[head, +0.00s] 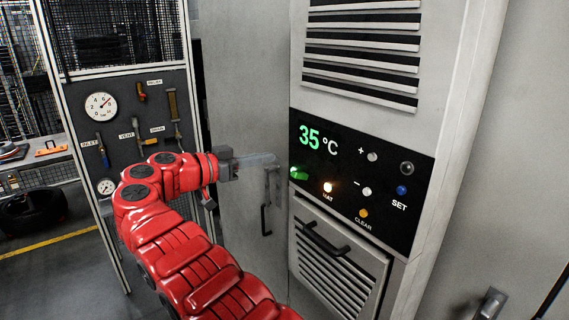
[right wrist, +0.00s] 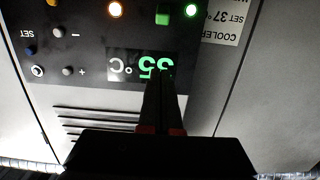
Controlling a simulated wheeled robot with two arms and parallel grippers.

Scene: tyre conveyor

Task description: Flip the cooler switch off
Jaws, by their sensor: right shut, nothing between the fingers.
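The cooler's black control panel (head: 345,203) shows a green 35 °C. The small green switch (head: 301,175) sits at its lower left edge, beside a lit green lamp (head: 293,169). In the right wrist view, upside down, the switch (right wrist: 163,14) is at the top, next to the bright green lamp (right wrist: 191,10). My right gripper (head: 274,167) is left of the panel, near the switch; contact is not visible. Its fingers (right wrist: 163,78) are shut and empty, overlapping the digits in the wrist view. My left gripper is out of view.
A lit orange-white MAT lamp (head: 327,187), a CLEAR button (head: 363,213) and a blue SET button (head: 402,190) are on the panel. A black handle (head: 325,240) juts from the vented door below. A gauge board (head: 130,125) stands left.

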